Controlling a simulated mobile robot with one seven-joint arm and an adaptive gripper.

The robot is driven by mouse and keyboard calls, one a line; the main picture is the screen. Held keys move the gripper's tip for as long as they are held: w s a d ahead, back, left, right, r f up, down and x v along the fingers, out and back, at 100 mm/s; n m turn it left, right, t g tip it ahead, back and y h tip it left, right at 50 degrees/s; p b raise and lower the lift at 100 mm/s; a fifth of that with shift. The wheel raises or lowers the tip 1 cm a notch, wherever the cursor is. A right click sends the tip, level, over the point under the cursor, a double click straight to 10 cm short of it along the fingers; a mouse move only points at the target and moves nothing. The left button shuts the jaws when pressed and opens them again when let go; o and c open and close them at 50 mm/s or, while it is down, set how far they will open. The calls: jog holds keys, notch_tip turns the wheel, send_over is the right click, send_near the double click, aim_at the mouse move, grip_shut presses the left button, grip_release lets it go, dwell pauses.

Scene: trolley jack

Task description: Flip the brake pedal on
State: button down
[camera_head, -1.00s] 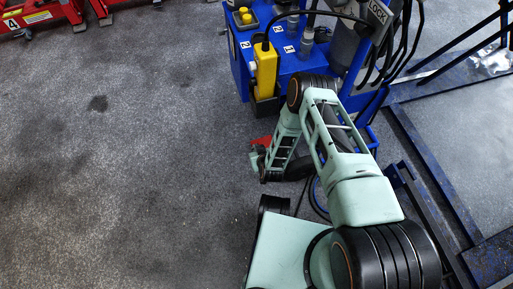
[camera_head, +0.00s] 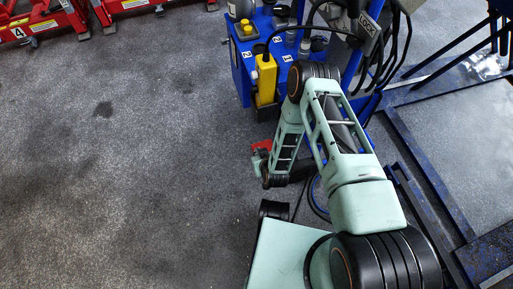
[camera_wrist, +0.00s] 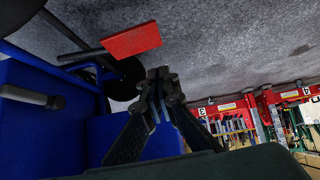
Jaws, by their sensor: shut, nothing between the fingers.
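The brake pedal is a flat red plate (camera_wrist: 132,40) on a thin dark bar, in the upper left of the wrist view, beside a dark wheel. In the head view a small red part (camera_head: 261,146), apparently the same pedal, shows low beside the blue machine, partly covered by my arm. My gripper (camera_wrist: 158,80) is shut and empty, its fingertips just below and right of the pedal in the wrist view. The tips look apart from it, though depth is hard to judge. In the head view my arm hides most of the gripper.
The blue machine (camera_head: 241,72) carries a yellow box (camera_head: 266,80), hoses and a LOCK sign (camera_head: 368,22). A blue frame (camera_head: 425,185) lies on the right. Grey floor to the left is clear.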

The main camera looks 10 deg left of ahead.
jog(key=shift+p+v, duration=0.3)
jog(key=shift+v, duration=1.25)
